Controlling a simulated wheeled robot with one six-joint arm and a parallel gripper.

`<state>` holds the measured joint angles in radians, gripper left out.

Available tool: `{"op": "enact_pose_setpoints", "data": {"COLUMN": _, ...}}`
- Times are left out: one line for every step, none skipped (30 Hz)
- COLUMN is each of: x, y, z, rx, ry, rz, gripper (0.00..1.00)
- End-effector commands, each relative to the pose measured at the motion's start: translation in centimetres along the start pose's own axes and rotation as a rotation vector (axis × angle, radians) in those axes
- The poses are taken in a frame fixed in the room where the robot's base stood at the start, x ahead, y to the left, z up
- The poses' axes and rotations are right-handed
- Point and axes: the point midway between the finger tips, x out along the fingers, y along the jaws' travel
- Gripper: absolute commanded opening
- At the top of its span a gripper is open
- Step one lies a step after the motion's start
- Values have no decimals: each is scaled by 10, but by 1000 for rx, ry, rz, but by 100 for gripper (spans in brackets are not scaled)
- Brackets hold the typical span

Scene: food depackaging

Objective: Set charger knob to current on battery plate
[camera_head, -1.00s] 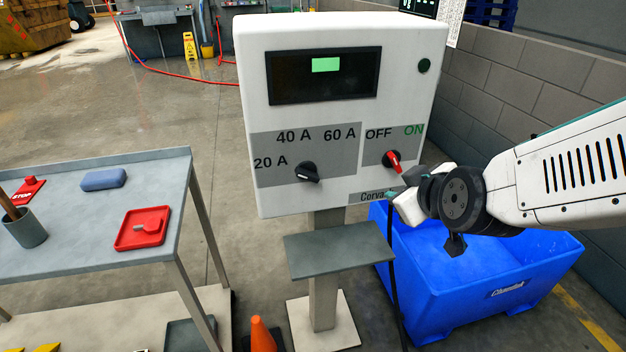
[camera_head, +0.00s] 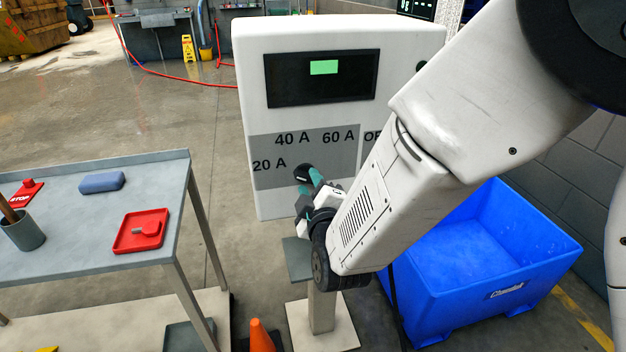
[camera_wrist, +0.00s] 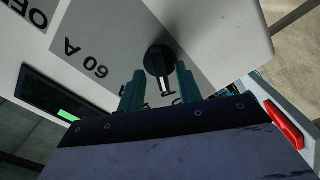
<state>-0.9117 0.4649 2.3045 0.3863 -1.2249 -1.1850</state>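The charger (camera_head: 400,40) is a white box with a dark display and a grey dial panel marked 20 A, 40 A and 60 A. Its black knob (camera_wrist: 158,60) shows in the wrist view, with a white mark on the side toward my gripper. My gripper (camera_head: 310,180) is at the knob in the head view and covers most of it. In the wrist view its two teal fingers are apart, one on each side of the knob, with gaps visible. Whether either finger touches it I cannot tell. No battery plate can be made out.
A blue bin (camera_head: 490,255) stands at the right. A grey table (camera_head: 90,215) at the left holds a red tray (camera_head: 141,230), a blue block (camera_head: 102,181) and a cup (camera_head: 24,232). An orange cone (camera_head: 261,335) stands below.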

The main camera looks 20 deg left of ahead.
Motion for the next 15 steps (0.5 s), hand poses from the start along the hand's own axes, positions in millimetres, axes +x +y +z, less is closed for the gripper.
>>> {"op": "enact_pose_setpoints", "data": {"x": 6, "y": 0, "z": 1, "rx": 0, "ry": -1, "rz": 0, "gripper": 35}}
{"op": "enact_pose_setpoints", "data": {"x": 9, "y": 0, "z": 1, "rx": 0, "ry": -1, "rz": -1, "gripper": 35}}
{"op": "enact_pose_setpoints", "data": {"x": 12, "y": 0, "z": 0, "rx": 0, "ry": -1, "rz": -1, "gripper": 35}}
{"op": "enact_pose_setpoints", "data": {"x": 14, "y": 0, "z": 0, "rx": 0, "ry": 0, "rz": 0, "gripper": 35}}
{"op": "enact_pose_setpoints", "data": {"x": 15, "y": 0, "z": 0, "rx": 0, "ry": 0, "rz": 0, "gripper": 35}}
{"op": "enact_pose_setpoints", "data": {"x": 17, "y": 0, "z": 0, "rx": 0, "ry": 0, "rz": 0, "gripper": 35}}
{"op": "enact_pose_setpoints", "data": {"x": 17, "y": 0, "z": 0, "rx": 0, "ry": 0, "rz": 0, "gripper": 35}}
{"op": "enact_pose_setpoints", "data": {"x": 18, "y": 0, "z": 0, "rx": 0, "ry": 0, "rz": -1, "gripper": 35}}
{"op": "enact_pose_setpoints", "data": {"x": 18, "y": 0, "z": 0, "rx": 0, "ry": 0, "rz": -1, "gripper": 35}}
{"op": "enact_pose_setpoints", "data": {"x": 18, "y": 0, "z": 0, "rx": 0, "ry": 0, "rz": -1, "gripper": 35}}
{"op": "enact_pose_setpoints", "data": {"x": 18, "y": 0, "z": 0, "rx": 0, "ry": 0, "rz": -1, "gripper": 35}}
{"op": "enact_pose_setpoints", "data": {"x": 17, "y": 0, "z": 0, "rx": 0, "ry": 0, "rz": -1, "gripper": 35}}
{"op": "enact_pose_setpoints", "data": {"x": 17, "y": 0, "z": 0, "rx": 0, "ry": 0, "rz": -1, "gripper": 35}}
{"op": "enact_pose_setpoints", "data": {"x": 17, "y": 0, "z": 0, "rx": 0, "ry": 0, "rz": -1, "gripper": 32}}
{"op": "enact_pose_setpoints", "data": {"x": 17, "y": 0, "z": 0, "rx": 0, "ry": 0, "rz": -1, "gripper": 21}}
